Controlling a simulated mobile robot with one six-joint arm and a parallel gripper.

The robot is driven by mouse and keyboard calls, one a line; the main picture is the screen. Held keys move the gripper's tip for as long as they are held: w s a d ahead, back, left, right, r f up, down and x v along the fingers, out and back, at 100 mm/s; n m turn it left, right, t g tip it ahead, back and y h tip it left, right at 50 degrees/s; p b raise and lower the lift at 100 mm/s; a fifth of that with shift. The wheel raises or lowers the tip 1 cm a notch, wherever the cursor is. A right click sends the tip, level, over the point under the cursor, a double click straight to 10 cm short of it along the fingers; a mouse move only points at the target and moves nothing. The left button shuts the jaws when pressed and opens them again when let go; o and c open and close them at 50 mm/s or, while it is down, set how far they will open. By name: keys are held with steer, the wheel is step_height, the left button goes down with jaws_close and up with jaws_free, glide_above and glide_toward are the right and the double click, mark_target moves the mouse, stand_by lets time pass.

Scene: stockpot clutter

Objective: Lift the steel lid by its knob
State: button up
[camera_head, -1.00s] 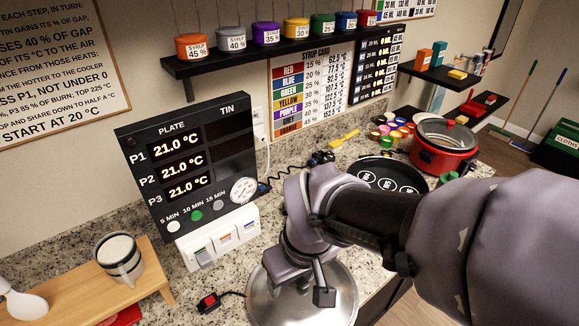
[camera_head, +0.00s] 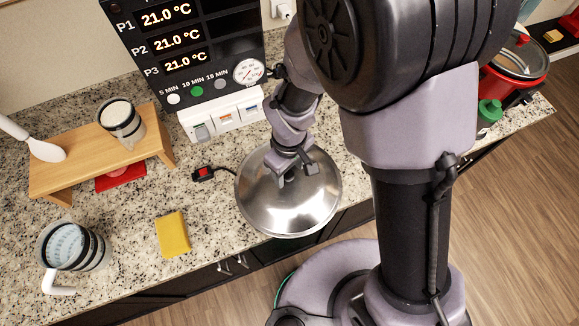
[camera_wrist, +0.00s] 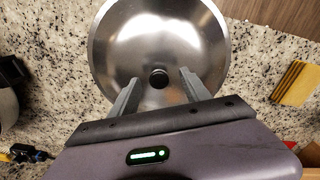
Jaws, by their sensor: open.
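The steel lid (camera_head: 285,213) is a shiny round dome on the granite counter, near its front edge. In the wrist view the lid (camera_wrist: 160,35) fills the upper middle, with its dark round knob (camera_wrist: 159,78) near the centre. My gripper (camera_wrist: 158,88) is open, its two fingers apart on the left and right of the knob. In the head view my gripper (camera_head: 297,172) is over the lid, and its wrist hides the knob. I cannot tell whether the fingers are low enough to be level with the knob. What is under the lid is hidden.
The control panel (camera_head: 185,45) stands behind the lid. A small red switch (camera_head: 204,173) with a cable is at its left. A yellow sponge (camera_head: 173,235), a striped jug (camera_head: 75,247) and a wooden stand (camera_head: 95,160) are farther left. A red pot (camera_head: 515,65) stands at right.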

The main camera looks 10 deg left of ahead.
mark_target(288, 174)
steer(key=f, duration=0.2)
steer(key=w+f, duration=0.1)
steer(key=f, duration=0.1)
steer(key=shift+a+b, duration=0.25)
steer(key=shift+b, duration=0.05)
steer(key=shift+s+r, duration=0.15)
jaws_close()
stand_by(0.8)
